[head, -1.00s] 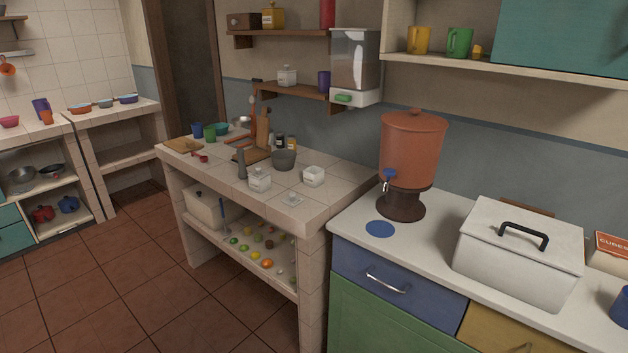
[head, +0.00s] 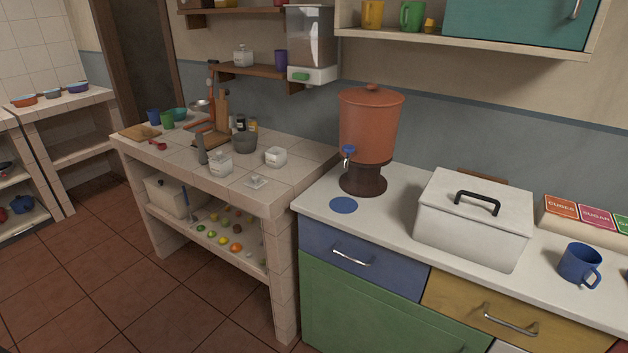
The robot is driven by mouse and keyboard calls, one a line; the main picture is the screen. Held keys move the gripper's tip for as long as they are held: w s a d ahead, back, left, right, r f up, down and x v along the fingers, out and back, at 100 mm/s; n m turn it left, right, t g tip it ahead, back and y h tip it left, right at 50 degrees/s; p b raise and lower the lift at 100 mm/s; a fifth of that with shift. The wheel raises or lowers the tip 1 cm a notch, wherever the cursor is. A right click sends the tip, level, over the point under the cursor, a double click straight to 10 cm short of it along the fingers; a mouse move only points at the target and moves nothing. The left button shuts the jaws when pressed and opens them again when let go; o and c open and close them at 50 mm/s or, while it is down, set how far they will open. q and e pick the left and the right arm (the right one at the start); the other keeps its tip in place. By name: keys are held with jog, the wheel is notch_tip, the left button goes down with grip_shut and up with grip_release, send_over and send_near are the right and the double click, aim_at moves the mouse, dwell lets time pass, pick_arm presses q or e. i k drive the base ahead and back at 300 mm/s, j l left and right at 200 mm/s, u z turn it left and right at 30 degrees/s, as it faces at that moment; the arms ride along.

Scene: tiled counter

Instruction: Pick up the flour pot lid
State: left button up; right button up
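A small white square lid (head: 256,182) lies flat near the front edge of the tiled counter (head: 300,160). Behind it to the right stands a small white pot (head: 276,157), which seems to have no lid. To the left stands another white pot (head: 220,163) with a lid on it. A third white pot (head: 243,56) sits on the wall shelf. The labels are too small to read, so I cannot tell which is the flour pot. Neither of my grippers is in view.
A dark mortar (head: 244,142) and pestle (head: 202,149) stand close to the pots. To the right, a white counter holds a clay water dispenser (head: 369,130), a white lidded box (head: 474,222) and a blue mug (head: 580,264). Floor (head: 190,300) in front is clear.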

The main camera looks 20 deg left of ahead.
aim_at(255, 183)
jog(key=j+z, duration=0.2)
jog(key=z, duration=0.15)
jog(key=j+z, duration=0.2)
jog(key=z, duration=0.15)
jog(key=j+z, duration=0.65)
jog(key=k+j+z, duration=0.15)
jog(key=j+z, duration=0.15)
jog(key=j, duration=0.15)
jog(key=k+j+z, duration=0.2)
jog(key=j, duration=0.2)
jog(key=k+j+z, duration=0.2)
jog(key=j, duration=0.2)
jog(key=k+j, duration=0.2)
jog(key=j, duration=0.2)
jog(key=k+j, duration=0.2)
jog(key=j, duration=0.2)
jog(key=k+j+z, duration=0.1)
jog(key=j, duration=0.3)
jog(key=k+j, duration=0.55)
jog(key=j, duration=0.2)
jog(key=i, duration=0.45)
